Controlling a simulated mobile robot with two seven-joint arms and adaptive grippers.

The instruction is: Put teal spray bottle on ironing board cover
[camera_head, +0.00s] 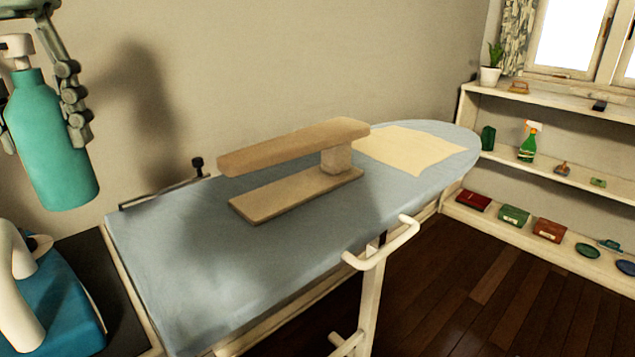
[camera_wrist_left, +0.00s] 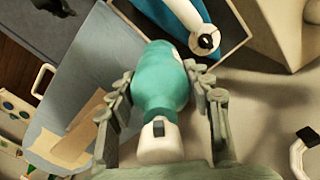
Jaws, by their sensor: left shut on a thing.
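The teal spray bottle (camera_head: 50,145) with a white top is held upright in the air at the upper left of the head view. My left gripper (camera_head: 70,100) is shut on it, with fingers on both sides. In the left wrist view the bottle (camera_wrist_left: 160,85) sits between the fingers of my left gripper (camera_wrist_left: 165,100). The light blue ironing board cover (camera_head: 190,255) lies to the right of the bottle and lower; it also shows in the left wrist view (camera_wrist_left: 75,75). My right gripper is not in view.
A tan sleeve board (camera_head: 290,146) stands on the middle of the cover, and a cream cloth (camera_head: 415,150) lies at its far end. A blue iron (camera_head: 55,300) stands on the dark rest at the near left. The cover's near left part is bare. Shelves (camera_head: 560,110) hold small items.

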